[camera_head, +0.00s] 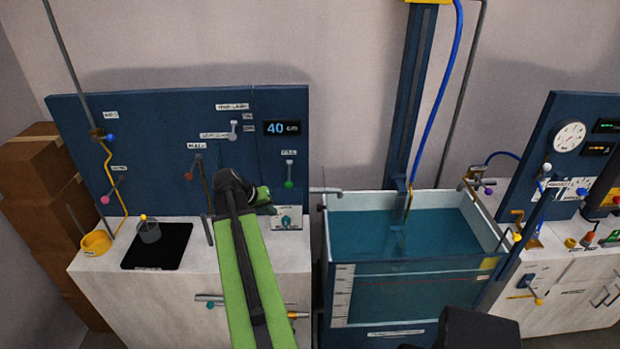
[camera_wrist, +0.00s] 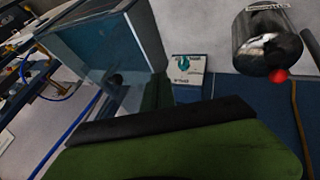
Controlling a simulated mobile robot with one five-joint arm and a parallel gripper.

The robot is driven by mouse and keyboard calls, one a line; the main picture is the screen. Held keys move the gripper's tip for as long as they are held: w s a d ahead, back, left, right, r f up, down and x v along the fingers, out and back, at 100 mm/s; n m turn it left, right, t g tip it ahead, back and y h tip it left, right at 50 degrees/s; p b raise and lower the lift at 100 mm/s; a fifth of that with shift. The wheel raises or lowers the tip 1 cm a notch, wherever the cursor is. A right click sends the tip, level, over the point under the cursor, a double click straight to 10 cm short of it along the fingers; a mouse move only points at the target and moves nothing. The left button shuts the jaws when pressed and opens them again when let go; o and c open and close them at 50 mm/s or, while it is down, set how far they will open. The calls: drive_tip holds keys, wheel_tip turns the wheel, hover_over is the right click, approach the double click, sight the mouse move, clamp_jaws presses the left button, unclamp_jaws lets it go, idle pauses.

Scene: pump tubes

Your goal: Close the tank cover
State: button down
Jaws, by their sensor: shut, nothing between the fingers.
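The tank (camera_head: 415,290) is a clear-walled box of blue water standing in a gap between two counters in the head view. Its top shows water, and I cannot make out a separate cover over it. In the wrist view the tank (camera_wrist: 125,45) is at the upper left, tilted by the camera angle. My gripper (camera_head: 265,198) is shut and empty in the head view, above the left counter and left of the tank, apart from it. In the wrist view a dark green part of mine fills the bottom, and the fingertips are not clear.
A white box with a teal knob (camera_head: 286,219) stands just right of my gripper. A blue panel (camera_head: 80,130) with levers and a display is behind. A blue column (camera_head: 410,90) rises behind the tank. The right counter (camera_head: 570,300) holds valves and small fittings.

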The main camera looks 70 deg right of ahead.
drive_tip(key=s+d+r+p, duration=0.2)
drive_tip(key=s+d+r, duration=0.1)
drive_tip(key=s+r, duration=0.1)
drive_tip(key=s+d+f+m+b, duration=0.1)
drive_tip(key=s+d+f+b, duration=0.5)
drive_tip(key=d+f+b, duration=0.1)
drive_tip(key=shift+s+f+g+b, duration=0.25)
drive_tip(key=shift+s+g+b, duration=0.05)
drive_tip(key=shift+b, duration=0.4)
